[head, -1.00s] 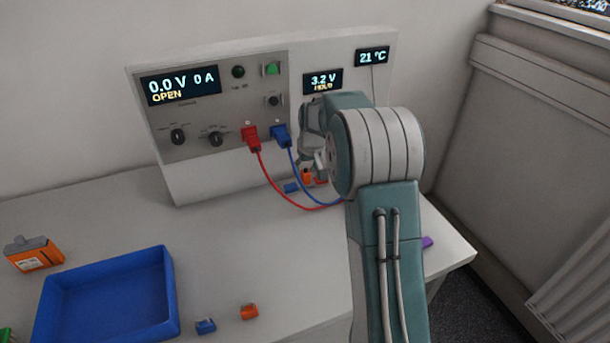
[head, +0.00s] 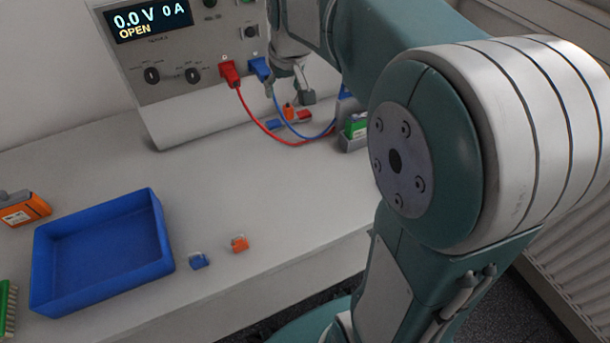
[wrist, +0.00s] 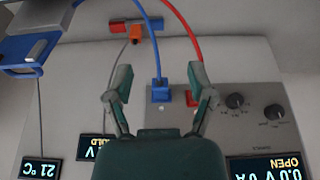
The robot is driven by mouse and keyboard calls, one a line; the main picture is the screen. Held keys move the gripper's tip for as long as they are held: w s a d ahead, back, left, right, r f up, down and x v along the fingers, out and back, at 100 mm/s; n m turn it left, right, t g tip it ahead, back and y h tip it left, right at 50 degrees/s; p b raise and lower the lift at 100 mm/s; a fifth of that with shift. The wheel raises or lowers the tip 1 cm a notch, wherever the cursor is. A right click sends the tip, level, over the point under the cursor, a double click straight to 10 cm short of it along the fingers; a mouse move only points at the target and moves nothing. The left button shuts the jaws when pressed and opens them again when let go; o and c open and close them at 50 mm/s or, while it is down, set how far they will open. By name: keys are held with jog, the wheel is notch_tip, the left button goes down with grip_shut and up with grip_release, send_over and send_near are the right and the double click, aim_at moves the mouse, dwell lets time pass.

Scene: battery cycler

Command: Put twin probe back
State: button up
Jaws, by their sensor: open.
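An orange piece, seemingly the twin probe (head: 289,111), sits at a short bar with a blue end (head: 273,124) and a red end (head: 304,116) on the bench by the panel foot. In the wrist view the orange piece (wrist: 136,34) sits mid-bar, with a thin grey cable running towards the meter display (wrist: 106,147). Whether it rests on or in the bar is unclear. My gripper (head: 288,92) is open and empty just above the bar in the head view. In the wrist view its fingertips (wrist: 161,78) are spread before the panel, apart from the bar.
A red plug (head: 230,73) and blue plug (head: 259,68) sit in the panel, their leads looping over the bench near my gripper. A grey holder with a green block (head: 355,128) stands right. A blue tray (head: 101,250) and small blue and orange pieces lie in front.

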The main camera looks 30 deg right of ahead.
jog(key=s+a+f, duration=0.1)
jog(key=s+a, duration=0.2)
jog(key=s, duration=0.8)
jog(key=s+a+t, duration=0.1)
jog(key=s+a, duration=0.2)
jog(key=s, duration=0.9)
jog(key=shift+a+f+t, duration=0.15)
jog(key=shift+f+t, duration=0.15)
jog(key=shift+f, duration=0.1)
